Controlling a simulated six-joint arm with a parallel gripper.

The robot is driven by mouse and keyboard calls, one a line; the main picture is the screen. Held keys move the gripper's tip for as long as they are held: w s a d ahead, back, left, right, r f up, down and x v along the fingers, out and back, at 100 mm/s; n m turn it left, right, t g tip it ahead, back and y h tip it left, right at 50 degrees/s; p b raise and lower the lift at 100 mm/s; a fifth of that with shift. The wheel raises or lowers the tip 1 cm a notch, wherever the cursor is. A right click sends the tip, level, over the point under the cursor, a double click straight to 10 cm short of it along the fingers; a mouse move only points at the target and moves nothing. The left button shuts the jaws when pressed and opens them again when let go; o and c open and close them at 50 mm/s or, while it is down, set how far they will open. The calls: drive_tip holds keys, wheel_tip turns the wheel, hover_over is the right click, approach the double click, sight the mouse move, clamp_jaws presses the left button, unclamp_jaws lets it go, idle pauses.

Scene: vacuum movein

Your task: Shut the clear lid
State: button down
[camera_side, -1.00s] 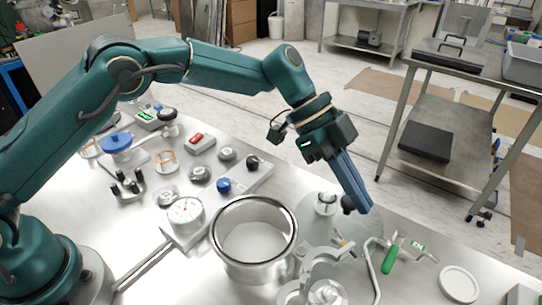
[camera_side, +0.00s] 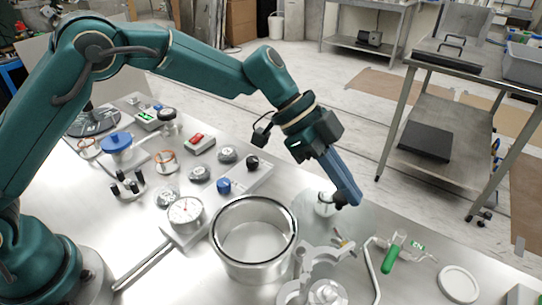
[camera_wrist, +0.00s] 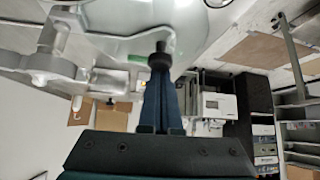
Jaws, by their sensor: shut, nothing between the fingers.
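The clear lid (camera_side: 360,218) is a see-through disc on the hinge side of the metal chamber (camera_side: 229,262), swung open to its right. The chamber's round mouth is uncovered. The lid fills the top of the wrist view (camera_wrist: 185,18), with a black knob (camera_wrist: 159,57) near its edge. My gripper (camera_side: 349,197) is shut, its blue fingers pointing down to the right at the lid. In the wrist view my gripper (camera_wrist: 160,72) has its fingertips right at the knob. Whether they touch it is unclear.
A hinge bracket (camera_side: 318,258) and a green-handled valve (camera_side: 390,256) stand right of the chamber. A dial gauge (camera_side: 185,211) stands to its left. Knobs and switches (camera_side: 200,143) fill the far left. A white disc (camera_side: 458,283) lies at front right.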

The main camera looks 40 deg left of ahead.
sight(306, 195)
drive_tip(key=a+n+t, duration=0.2)
drive_tip(key=a+n, duration=0.1)
drive_tip(key=shift+s+y, duration=0.15)
drive_tip(key=shift+y, duration=0.15)
drive_tip(key=a, duration=0.1)
drive_tip(key=a+n, duration=0.1)
drive_tip(key=a+t, duration=0.1)
drive_tip(key=shift+s+a+y, duration=0.15)
drive_tip(key=shift+s+y, duration=0.15)
drive_tip(key=shift+s, duration=0.1)
drive_tip(key=s+a, duration=0.6)
drive_tip(key=s, duration=0.3)
drive_tip(key=shift+s+d+f, duration=0.1)
drive_tip(key=shift+s+f, duration=0.05)
drive_tip(key=shift+s, duration=0.05)
